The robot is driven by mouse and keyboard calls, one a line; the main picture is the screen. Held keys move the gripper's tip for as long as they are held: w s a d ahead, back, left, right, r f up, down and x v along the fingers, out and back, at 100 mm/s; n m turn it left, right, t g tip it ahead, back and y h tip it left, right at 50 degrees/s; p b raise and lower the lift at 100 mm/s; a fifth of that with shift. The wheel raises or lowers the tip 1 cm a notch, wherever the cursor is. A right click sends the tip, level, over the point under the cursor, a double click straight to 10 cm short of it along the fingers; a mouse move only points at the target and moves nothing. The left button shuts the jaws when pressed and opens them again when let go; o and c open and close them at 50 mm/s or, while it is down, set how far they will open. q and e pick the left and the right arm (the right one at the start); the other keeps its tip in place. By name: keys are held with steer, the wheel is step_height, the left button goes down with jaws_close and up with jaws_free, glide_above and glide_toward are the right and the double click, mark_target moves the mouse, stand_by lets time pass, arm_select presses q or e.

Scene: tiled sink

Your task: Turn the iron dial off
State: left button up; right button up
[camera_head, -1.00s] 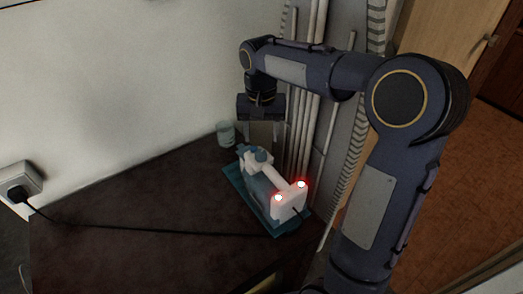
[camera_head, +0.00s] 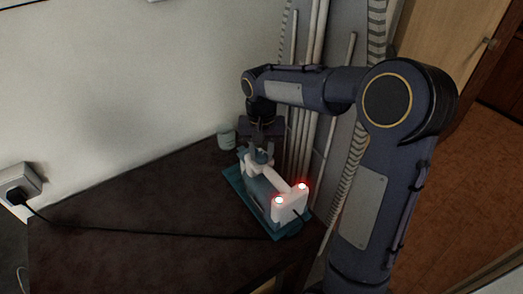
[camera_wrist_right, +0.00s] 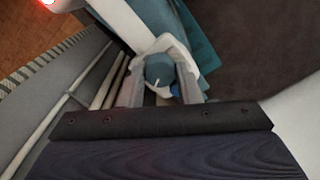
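A white and teal iron (camera_head: 270,188) rests on a teal tray (camera_head: 236,184) on the dark table, with two red lights glowing at its near end. Its round blue-grey dial (camera_wrist_right: 160,70) shows in the right wrist view, with a small white mark on it. My right gripper (camera_head: 262,151) is pointing down over the far end of the iron. In the right wrist view its two fingers (camera_wrist_right: 160,92) stand apart, one on each side of the dial. I cannot tell whether they touch it. My left gripper is not in view.
A pale cup (camera_head: 226,139) stands on the table just left of my right gripper. A black cable (camera_head: 130,233) crosses the table from a wall socket (camera_head: 20,185) at the left. Pipes (camera_head: 304,110) run close behind and right of the iron.

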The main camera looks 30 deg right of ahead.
steer(key=shift+c, duration=0.7)
steer(key=shift+n, duration=0.4)
steer(key=shift+r+n+p, duration=0.1)
steer(key=shift+n+p, duration=0.4)
steer(key=n+p, duration=0.2)
steer(key=n, duration=0.3)
steer(key=n+p, duration=0.1)
steer(key=n, duration=0.3)
steer(key=shift+n+p, duration=0.3)
steer(key=shift+n, duration=0.1)
steer(key=shift+n+p, duration=0.55)
steer(key=shift+n, duration=1.35)
